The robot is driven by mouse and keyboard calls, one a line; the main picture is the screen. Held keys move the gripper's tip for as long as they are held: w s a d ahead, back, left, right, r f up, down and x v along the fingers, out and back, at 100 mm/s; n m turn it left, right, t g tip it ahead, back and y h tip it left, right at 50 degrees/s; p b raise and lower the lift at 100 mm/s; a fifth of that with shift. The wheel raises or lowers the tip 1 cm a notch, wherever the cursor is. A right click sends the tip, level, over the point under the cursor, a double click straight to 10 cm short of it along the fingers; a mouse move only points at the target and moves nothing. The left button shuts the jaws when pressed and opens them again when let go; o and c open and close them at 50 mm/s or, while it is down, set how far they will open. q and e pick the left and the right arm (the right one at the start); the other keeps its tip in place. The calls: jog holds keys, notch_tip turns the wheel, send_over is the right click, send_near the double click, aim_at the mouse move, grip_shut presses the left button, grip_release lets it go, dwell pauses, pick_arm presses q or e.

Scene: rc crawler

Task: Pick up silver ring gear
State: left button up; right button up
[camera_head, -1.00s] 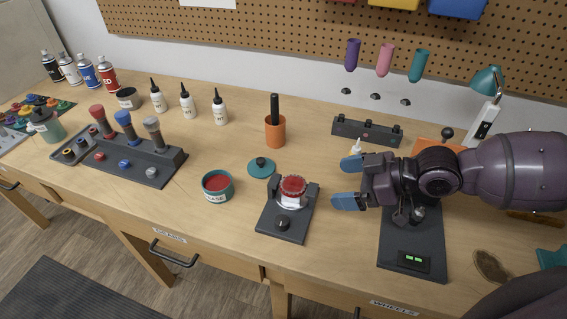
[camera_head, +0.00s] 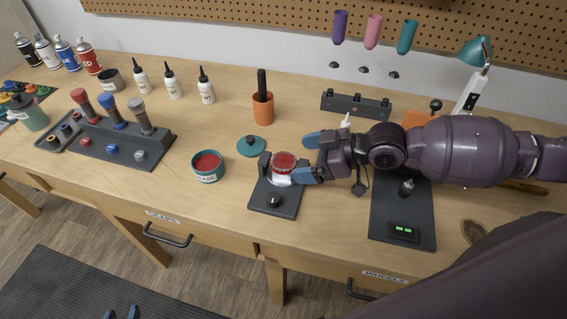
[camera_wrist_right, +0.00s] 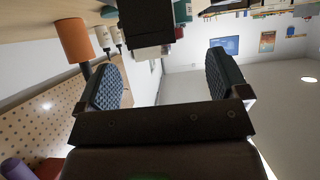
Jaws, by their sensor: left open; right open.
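A small silver-grey round piece (camera_head: 139,155), which looks like the silver ring gear, sits at the right end of the dark tool rack (camera_head: 158,150) on the left of the bench. It is too small to be sure. My left gripper (camera_head: 121,313) shows only as two blue fingertips, apart and empty, at the bottom edge, well below the rack. My right gripper (camera_head: 312,157) is open beside a small dark stand (camera_head: 275,200) holding a red round piece (camera_head: 284,161). In the right wrist view its fingers (camera_wrist_right: 165,78) are apart with nothing gripped.
Blue (camera_head: 111,150) and red pieces and three coloured handles share the rack. A teal-and-red grease tub (camera_head: 208,166), teal lid (camera_head: 251,146) and orange cup (camera_head: 263,108) stand between rack and stand. Several bottles and cans line the back. A drawer handle (camera_head: 168,235) juts out at the front.

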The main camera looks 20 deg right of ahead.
aim_at(285, 161)
jog(key=shift+x, duration=2.35)
jog(key=shift+d, duration=0.15)
jog(key=c, duration=1.1)
